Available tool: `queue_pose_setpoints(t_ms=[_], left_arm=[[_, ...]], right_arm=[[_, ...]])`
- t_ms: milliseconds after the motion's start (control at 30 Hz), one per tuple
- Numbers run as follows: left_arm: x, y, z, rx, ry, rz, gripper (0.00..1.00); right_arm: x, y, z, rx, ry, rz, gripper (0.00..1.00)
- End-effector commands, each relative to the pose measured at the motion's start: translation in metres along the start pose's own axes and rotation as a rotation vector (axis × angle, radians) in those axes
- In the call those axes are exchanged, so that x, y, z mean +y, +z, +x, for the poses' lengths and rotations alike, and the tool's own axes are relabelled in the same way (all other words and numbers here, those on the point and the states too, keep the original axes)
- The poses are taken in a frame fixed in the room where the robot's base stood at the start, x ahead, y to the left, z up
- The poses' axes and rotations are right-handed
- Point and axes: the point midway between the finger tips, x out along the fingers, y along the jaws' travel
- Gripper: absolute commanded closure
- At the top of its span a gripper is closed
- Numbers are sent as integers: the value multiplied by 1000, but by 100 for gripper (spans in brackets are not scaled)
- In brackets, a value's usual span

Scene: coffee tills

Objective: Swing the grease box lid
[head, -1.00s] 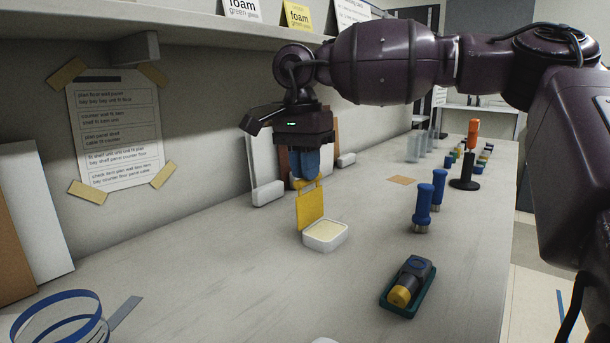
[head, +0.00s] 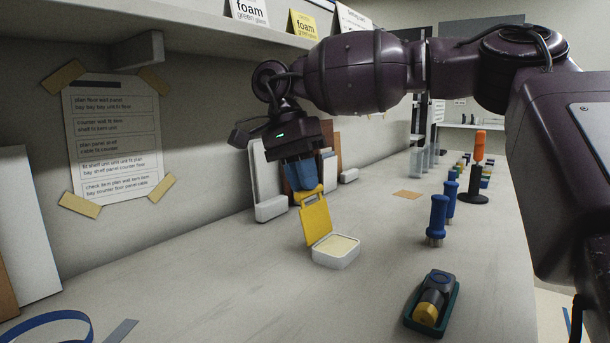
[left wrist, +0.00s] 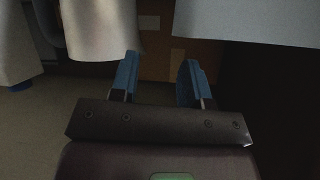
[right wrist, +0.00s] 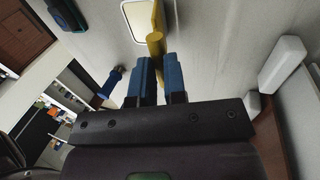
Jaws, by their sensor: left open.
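The grease box (head: 336,254) is a small white tub with pale cream contents, standing on the counter. Its yellow lid (head: 317,221) stands open at the box's back-left edge, leaning away from the tub. My right gripper (head: 306,186) is above the lid, its blue fingers close together at the lid's top edge. In the right wrist view the lid (right wrist: 159,18) shows edge-on, its rounded yellow end between the fingertips (right wrist: 157,62). The fingers partly hide the lid's top. My left gripper (left wrist: 160,78) is open and empty, away from the box; it is outside the head view.
White and brown panels (head: 268,165) lean on the wall behind my gripper. A blue strap coil (head: 50,325) lies front left. The front counter middle is clear.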

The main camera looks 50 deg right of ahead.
Motion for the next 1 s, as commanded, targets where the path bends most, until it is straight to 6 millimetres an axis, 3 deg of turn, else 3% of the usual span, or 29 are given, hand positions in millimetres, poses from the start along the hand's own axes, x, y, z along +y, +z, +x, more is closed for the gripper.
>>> queue_pose_setpoints(t_ms=[33, 67, 233, 767, 1000], left_arm=[[1, 6, 0, -12, 2, -1, 57], [1, 6, 0, -11, 2, -1, 57], [1, 4, 0, -8, 1, 0, 57], [1, 3, -1, -9, 2, 1, 57], [-1, -6, -1, 12, -2, 2, 57]], right_arm=[[-6, 0, 25, -13, 43, -2, 100], [-6, 0, 25, -13, 43, -2, 83], [-5, 0, 21, -9, 36, -2, 58], [-1, 0, 11, -3, 22, -2, 58], [8, 1, 3, -3, 19, 0, 58]])
